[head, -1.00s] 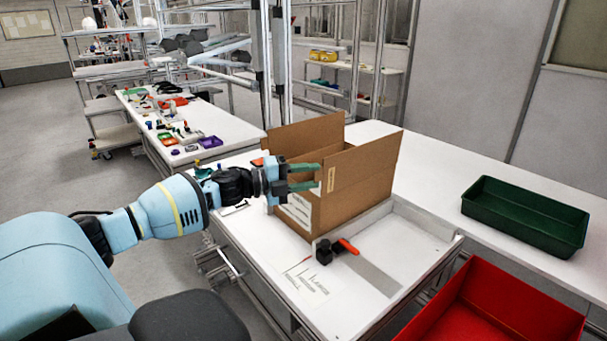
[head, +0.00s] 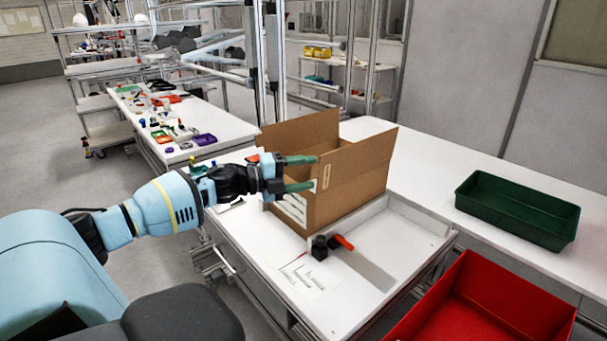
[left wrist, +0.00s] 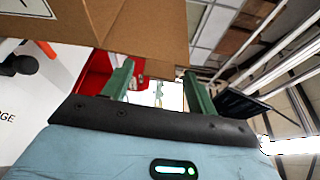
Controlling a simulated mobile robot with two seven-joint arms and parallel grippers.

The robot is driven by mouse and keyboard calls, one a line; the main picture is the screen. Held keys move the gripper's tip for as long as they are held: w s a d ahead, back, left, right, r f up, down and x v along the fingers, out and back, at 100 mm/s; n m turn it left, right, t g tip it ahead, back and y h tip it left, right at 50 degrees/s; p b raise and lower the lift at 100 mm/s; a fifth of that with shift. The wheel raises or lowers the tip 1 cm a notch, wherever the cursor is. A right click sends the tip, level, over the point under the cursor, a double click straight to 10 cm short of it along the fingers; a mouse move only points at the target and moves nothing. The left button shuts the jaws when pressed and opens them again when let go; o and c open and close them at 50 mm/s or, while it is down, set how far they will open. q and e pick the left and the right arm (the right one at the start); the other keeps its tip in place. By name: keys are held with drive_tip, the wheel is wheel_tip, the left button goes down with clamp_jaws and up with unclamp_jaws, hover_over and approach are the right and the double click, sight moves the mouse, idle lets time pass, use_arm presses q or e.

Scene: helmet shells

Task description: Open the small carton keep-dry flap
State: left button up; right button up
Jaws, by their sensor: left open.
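The small brown carton (head: 345,190) stands on the white worktable, with tall panels upright at its far-left and right sides. A white printed label (head: 291,208) is on its near left face, partly hidden by my gripper. My left gripper (head: 314,171) is open at the carton's near left side, its two green fingers one above the other, level with the upper part of the box. Nothing is between them. In the left wrist view the carton (left wrist: 140,30) fills the top, just beyond the fingers (left wrist: 160,75). I cannot tell whether they touch it. My right gripper is not in view.
A black and orange tool (head: 330,246) lies in front of the carton beside a printed sheet (head: 303,277). A green tray (head: 515,210) sits on the right bench, and a red bin (head: 480,300) stands at the lower right.

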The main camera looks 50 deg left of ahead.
use_arm(q)
drive_tip(key=p+v, duration=0.2)
drive_tip(key=v, duration=0.5)
drive_tip(key=shift+s+a, duration=0.15)
drive_tip(key=shift+s, duration=0.2)
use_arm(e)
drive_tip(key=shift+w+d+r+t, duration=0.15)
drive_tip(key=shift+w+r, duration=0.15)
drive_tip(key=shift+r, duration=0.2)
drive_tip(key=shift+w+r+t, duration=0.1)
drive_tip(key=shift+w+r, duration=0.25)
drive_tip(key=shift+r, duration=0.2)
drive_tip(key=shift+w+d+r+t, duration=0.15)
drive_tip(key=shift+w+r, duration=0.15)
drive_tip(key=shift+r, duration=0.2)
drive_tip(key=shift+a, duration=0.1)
